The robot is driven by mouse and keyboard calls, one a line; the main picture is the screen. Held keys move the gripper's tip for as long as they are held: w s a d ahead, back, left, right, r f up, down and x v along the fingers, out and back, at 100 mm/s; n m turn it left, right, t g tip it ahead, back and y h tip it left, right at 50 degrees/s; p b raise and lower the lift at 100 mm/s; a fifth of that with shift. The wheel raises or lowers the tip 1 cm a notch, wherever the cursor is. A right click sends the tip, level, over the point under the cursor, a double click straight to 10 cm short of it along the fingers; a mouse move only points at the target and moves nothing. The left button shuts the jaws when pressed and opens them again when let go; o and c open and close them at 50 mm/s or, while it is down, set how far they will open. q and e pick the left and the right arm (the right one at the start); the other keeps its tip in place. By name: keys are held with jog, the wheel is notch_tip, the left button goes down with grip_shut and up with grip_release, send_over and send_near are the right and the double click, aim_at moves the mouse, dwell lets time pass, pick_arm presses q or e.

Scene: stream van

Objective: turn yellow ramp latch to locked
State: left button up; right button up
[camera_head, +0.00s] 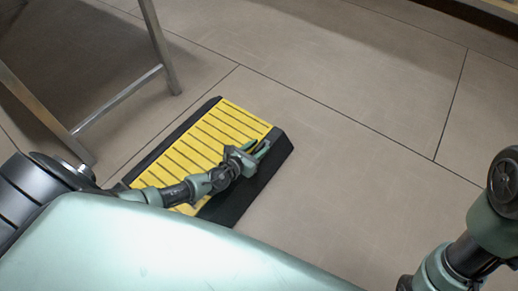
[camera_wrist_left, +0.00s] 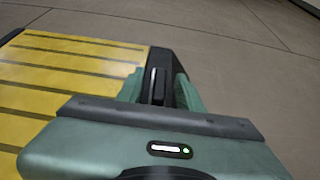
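A yellow ramp (camera_head: 185,150) with dark stripes and black edges lies on the floor, and it also shows at the left of the left wrist view (camera_wrist_left: 60,75). My left gripper (camera_head: 261,149) is at the ramp's right end, over the black border. In the left wrist view its green fingers (camera_wrist_left: 158,88) stand on both sides of a narrow dark upright piece (camera_wrist_left: 158,84), perhaps the latch. I cannot tell whether the fingers press on it. The latch's position is not readable. My right arm shows at the right edge, but its gripper is out of view.
A metal-legged frame (camera_head: 120,97) stands on the floor at the upper left, close to the ramp. The tiled floor (camera_head: 350,170) right of and beyond the ramp is clear. A ledge (camera_head: 490,10) shows at the top right corner.

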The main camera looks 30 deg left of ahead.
pick_arm(q)
jog(key=shift+w+f, duration=0.15)
jog(key=shift+w, duration=0.15)
grip_shut()
